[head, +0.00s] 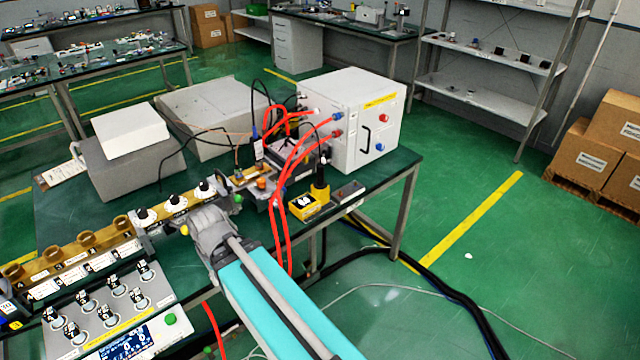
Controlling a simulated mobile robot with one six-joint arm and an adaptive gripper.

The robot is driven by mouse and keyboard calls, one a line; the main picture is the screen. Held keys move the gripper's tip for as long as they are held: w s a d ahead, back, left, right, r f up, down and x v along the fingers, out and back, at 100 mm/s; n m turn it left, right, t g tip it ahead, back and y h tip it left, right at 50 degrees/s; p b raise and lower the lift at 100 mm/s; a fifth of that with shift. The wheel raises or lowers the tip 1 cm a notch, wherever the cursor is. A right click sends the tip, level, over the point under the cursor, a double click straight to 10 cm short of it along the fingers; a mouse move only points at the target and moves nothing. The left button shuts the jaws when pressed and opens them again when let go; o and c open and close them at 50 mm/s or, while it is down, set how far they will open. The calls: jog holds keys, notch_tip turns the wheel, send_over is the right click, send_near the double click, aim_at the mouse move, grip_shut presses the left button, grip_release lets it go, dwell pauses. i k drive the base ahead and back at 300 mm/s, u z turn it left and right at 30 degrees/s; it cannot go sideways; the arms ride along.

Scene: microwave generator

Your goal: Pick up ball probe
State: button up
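A long brown rack (70,262) runs along the front left of the green table. Several black-topped pieces with white collars stand in its right part, such as one at its right end (204,189). I cannot tell which of them, if any, is the ball probe. A dark upright piece (320,178) stands by a yellow block to the right. My gripper (192,229) is just in front of the rack's right part, at the end of my teal and grey arm. Its fingers are mostly hidden, so its opening and any hold do not show.
A white generator box (352,120) with red cables stands at the table's right back. Grey boxes (212,115) are behind the rack. A panel of black knobs (100,310) lies in front at left. Cardboard boxes (590,150) and shelves (488,95) stand right. Green floor between is mostly clear.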

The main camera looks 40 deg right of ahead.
aim_at(320, 183)
jog(key=u, duration=1.15)
jog(key=k, duration=0.9)
jog(key=z, duration=1.2)
